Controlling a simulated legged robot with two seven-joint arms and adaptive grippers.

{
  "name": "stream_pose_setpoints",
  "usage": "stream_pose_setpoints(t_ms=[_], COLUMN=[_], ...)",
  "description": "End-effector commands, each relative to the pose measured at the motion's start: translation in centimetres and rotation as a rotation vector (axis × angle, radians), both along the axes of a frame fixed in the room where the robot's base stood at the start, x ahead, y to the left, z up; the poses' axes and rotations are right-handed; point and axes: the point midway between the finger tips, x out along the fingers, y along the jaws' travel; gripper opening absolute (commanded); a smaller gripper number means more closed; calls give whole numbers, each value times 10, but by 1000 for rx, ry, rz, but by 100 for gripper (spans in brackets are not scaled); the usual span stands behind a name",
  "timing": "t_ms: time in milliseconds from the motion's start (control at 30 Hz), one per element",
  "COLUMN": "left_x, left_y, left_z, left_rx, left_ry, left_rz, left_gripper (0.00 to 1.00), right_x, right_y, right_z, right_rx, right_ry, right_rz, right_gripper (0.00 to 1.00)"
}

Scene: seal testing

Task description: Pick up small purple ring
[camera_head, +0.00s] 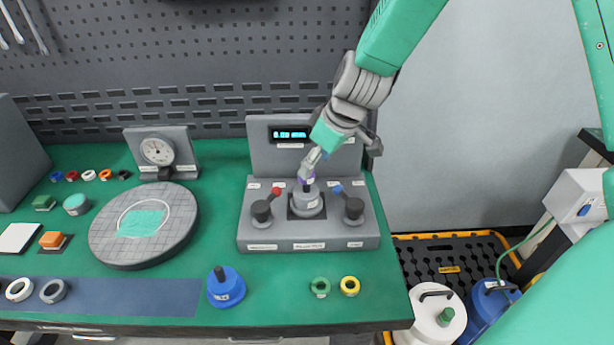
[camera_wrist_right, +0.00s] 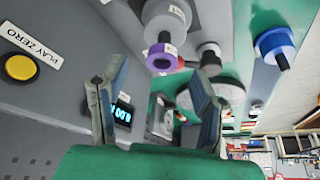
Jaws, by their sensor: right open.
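The small purple ring (camera_head: 309,180) sits around the top of the grey piece in the middle of the grey test fixture (camera_head: 262,228). In the right wrist view the purple ring (camera_wrist_right: 161,58) shows clearly around a dark post, just beyond the fingertips. My right gripper (camera_head: 310,163) reaches down from the upper right, close above the ring, and partly covers it in the head view. In the right wrist view my right gripper (camera_wrist_right: 152,90) has its fingers wide apart with nothing between them. My left gripper is out of view.
Green (camera_head: 320,287) and yellow (camera_head: 350,285) rings and a blue weight (camera_head: 226,287) lie in front. A round grey plate (camera_head: 177,241) is at left.

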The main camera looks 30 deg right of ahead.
Motion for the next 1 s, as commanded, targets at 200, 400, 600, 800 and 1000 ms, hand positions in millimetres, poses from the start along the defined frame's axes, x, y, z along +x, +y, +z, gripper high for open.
stream_pose_setpoints(t_ms=[200, 400, 600, 800, 1000], left_x=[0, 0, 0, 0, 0], left_y=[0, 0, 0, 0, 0], left_z=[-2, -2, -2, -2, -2], left_rx=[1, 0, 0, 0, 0], left_ry=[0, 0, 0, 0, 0], left_rz=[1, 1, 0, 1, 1], left_gripper=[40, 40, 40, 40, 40], right_x=[13, 15, 15, 16, 17], right_y=[5, 4, 6, 6, 6], right_z=[-31, -36, -35, -34, -34], right_rx=[6, 6, 5, 0, 4], right_ry=[4, 0, 1, -2, -2], right_rz=[0, -2, -1, -4, -2], right_gripper=[55, 55, 24, 17, 17])
